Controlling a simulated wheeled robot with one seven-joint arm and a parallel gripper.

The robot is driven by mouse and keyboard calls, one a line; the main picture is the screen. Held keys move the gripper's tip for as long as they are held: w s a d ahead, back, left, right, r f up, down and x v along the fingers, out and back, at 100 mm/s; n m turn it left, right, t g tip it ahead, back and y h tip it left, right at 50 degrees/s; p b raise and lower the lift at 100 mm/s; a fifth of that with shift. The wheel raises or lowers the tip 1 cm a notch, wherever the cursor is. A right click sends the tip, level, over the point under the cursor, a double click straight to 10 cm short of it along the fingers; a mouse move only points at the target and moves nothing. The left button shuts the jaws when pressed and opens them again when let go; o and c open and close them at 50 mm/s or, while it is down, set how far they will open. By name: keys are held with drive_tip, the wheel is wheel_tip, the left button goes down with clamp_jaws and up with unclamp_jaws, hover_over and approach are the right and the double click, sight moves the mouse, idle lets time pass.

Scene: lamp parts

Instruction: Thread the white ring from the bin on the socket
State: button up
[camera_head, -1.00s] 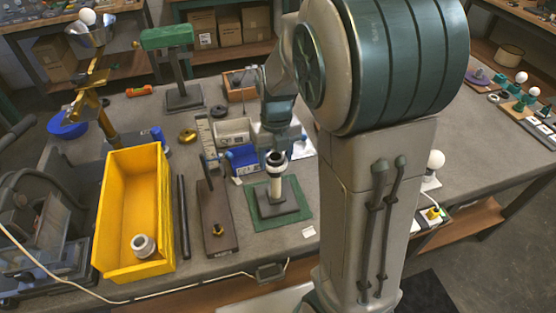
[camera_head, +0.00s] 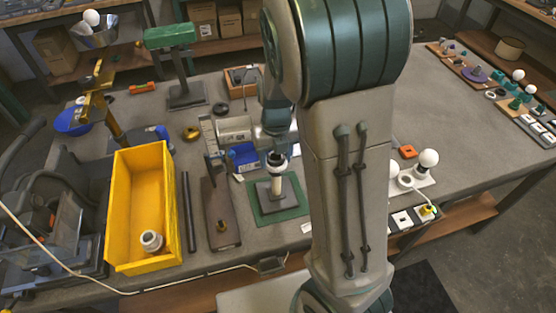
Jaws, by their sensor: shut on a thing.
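My gripper (camera_head: 277,152) points down at the top of a cream post, mostly hidden by my arm. It is shut on a white ring (camera_head: 278,170), which sits at the dark-topped socket (camera_head: 276,160) on that post. Whether the ring is fully around the socket is too small to tell. The post (camera_head: 276,186) stands upright on a dark square base on a green mat (camera_head: 259,214). The yellow bin (camera_head: 121,200) is at the left, and another white ring-shaped piece (camera_head: 152,241) lies inside near its front end.
A dark rod (camera_head: 188,212) and a brown board (camera_head: 218,215) lie between bin and mat. A blue box (camera_head: 243,157) stands just behind the post. A green-headed stand (camera_head: 170,37) is at the back. White bulbs (camera_head: 428,158) are at the right; the right tabletop has free room.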

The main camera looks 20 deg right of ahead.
drive_tip(key=p, duration=0.2)
drive_tip(key=shift+s+p, duration=0.15)
drive_tip(key=shift+p, duration=0.15)
drive_tip(key=shift+d+m+p, duration=0.1)
drive_tip(key=shift+m+p, duration=0.4)
drive_tip(key=shift+m, duration=0.1)
drive_tip(key=shift+r+m+p, duration=0.2)
drive_tip(key=shift+m+p, duration=0.4)
drive_tip(key=shift+p, duration=0.35)
drive_tip(key=shift+f+m, duration=0.2)
drive_tip(key=shift+m, duration=2.6)
drive_tip(key=shift+d, duration=0.1)
drive_tip(key=shift+m, duration=1.3)
